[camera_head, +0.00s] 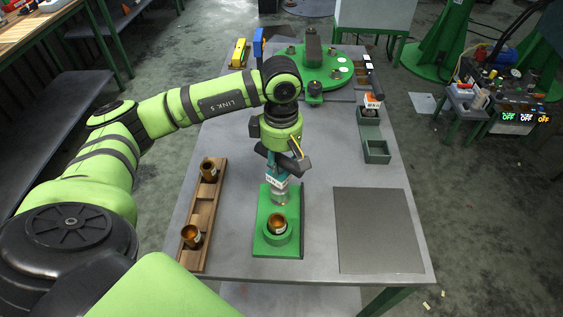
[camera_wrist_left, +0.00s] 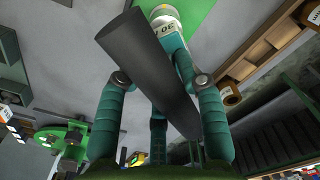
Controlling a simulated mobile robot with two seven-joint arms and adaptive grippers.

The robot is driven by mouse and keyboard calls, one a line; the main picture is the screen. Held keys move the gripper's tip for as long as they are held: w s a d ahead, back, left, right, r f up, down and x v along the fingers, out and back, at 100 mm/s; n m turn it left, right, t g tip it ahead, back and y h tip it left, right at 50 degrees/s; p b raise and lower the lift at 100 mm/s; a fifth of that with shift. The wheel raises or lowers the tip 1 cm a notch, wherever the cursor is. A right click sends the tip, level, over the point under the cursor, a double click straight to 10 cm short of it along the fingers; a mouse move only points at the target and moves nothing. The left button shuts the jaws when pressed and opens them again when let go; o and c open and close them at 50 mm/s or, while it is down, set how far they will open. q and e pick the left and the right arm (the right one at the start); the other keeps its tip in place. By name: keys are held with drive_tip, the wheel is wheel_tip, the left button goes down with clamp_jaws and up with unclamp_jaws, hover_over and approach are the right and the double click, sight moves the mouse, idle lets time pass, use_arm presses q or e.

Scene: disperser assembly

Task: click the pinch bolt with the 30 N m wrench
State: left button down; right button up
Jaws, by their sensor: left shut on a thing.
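My left gripper (camera_head: 284,160) points down over the green fixture plate (camera_head: 261,243). It is shut on the wrench (camera_head: 276,182), which has a teal and white label. The wrist view shows the wrench's dark handle (camera_wrist_left: 148,68) between the teal fingers, with "30" readable on the label. The wrench's pale lower end is over the far part of the plate, just behind the green ring holding a copper-coloured cup (camera_head: 277,223). I cannot tell whether it touches the fixture. The pinch bolt cannot be made out. My right gripper is not in view.
A wooden rack (camera_head: 195,225) with two copper-coloured cups stands left of the fixture. A dark grey mat (camera_head: 378,230) lies to the right. Small green bins (camera_head: 376,152), an orange-labelled tool (camera_head: 372,100) and a round green fixture (camera_head: 325,68) are farther back.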

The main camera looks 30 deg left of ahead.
use_arm(q)
drive_tip(key=shift+r+p, duration=0.8)
drive_tip(key=shift+r, duration=1.05)
